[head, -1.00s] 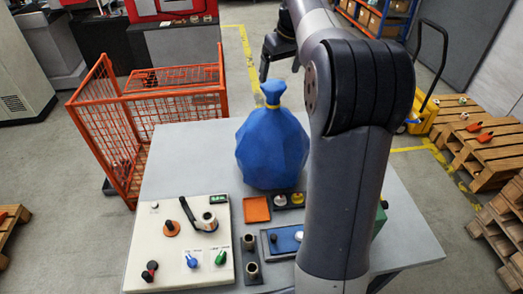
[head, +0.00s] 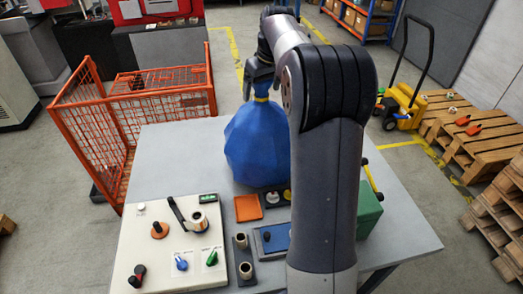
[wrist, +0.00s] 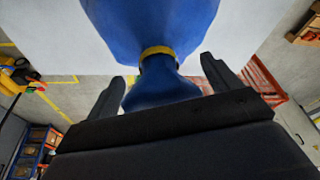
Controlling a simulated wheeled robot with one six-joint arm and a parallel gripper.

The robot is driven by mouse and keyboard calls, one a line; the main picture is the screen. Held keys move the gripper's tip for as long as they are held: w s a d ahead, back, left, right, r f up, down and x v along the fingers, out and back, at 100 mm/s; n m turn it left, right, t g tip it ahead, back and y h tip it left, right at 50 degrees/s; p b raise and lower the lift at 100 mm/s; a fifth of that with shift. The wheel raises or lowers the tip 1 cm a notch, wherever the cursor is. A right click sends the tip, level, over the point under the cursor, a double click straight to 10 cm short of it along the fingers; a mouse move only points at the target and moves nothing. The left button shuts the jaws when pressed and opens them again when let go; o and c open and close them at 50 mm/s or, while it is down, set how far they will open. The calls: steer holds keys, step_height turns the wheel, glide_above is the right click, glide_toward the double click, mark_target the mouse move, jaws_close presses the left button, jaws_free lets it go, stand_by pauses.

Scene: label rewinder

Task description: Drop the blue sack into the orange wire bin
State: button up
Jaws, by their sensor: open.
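The blue sack (head: 256,145) stands upright on the grey table (head: 165,150), its neck tied with a yellow band. My gripper (head: 262,82) is at the top of the sack. In the wrist view the sack (wrist: 150,25) shows its neck and gathered top between the two open fingers of my gripper (wrist: 165,85), with a gap visible on each side. The orange wire bin (head: 165,105) stands on the floor behind and left of the table. A piece of it also shows at the right in the wrist view (wrist: 262,84).
A control panel (head: 150,255) with knobs and a lever lies on the table's front left. An orange square tray (head: 248,208), a blue plate and a green box (head: 369,212) are nearby. The table's back left is bare. Pallets (head: 480,140) stand at the right.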

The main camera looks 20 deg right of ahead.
steer(key=shift+c, duration=0.6)
jaws_close()
steer(key=shift+r, duration=0.15)
